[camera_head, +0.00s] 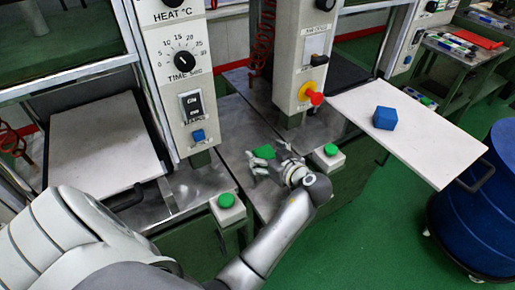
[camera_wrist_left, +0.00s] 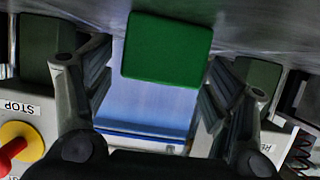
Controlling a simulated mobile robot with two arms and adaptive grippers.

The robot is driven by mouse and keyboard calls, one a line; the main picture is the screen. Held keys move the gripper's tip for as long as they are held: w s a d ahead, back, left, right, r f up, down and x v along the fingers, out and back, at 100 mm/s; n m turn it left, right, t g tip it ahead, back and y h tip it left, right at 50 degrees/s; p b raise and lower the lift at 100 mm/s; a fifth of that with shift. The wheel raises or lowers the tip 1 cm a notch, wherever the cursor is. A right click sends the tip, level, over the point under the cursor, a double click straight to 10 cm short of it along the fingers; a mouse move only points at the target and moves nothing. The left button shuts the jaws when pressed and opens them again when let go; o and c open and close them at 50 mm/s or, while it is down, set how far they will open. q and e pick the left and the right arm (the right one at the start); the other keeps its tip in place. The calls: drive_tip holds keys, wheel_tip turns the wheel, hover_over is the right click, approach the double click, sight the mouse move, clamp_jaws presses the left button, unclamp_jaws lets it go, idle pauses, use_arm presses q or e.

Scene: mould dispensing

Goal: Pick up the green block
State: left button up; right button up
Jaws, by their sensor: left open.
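The green block (camera_head: 263,151) rests on the metal table between the two control columns in the head view. In the left wrist view the green block (camera_wrist_left: 167,48) appears large at the top centre, between and beyond the fingers. My left gripper (camera_head: 266,161) is open beside the block, on its near side. In the left wrist view the two fingers of the left gripper (camera_wrist_left: 160,75) are spread wide, with no contact with the block visible. My right gripper is in neither view.
A blue block (camera_head: 385,118) sits on a white board (camera_head: 430,140) at the right. Control columns (camera_head: 182,75) and (camera_head: 303,55) flank the green block's spot. Green push buttons (camera_head: 226,200) and (camera_head: 331,150) stand near my arm. A blue drum (camera_head: 480,215) stands at far right.

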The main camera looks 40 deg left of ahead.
use_arm(q)
drive_tip(key=shift+d, duration=0.1)
drive_tip(key=shift+c, duration=0.5)
drive_tip(key=c, duration=1.5)
drive_tip(key=shift+r, duration=0.1)
drive_tip(key=shift+c, duration=0.4)
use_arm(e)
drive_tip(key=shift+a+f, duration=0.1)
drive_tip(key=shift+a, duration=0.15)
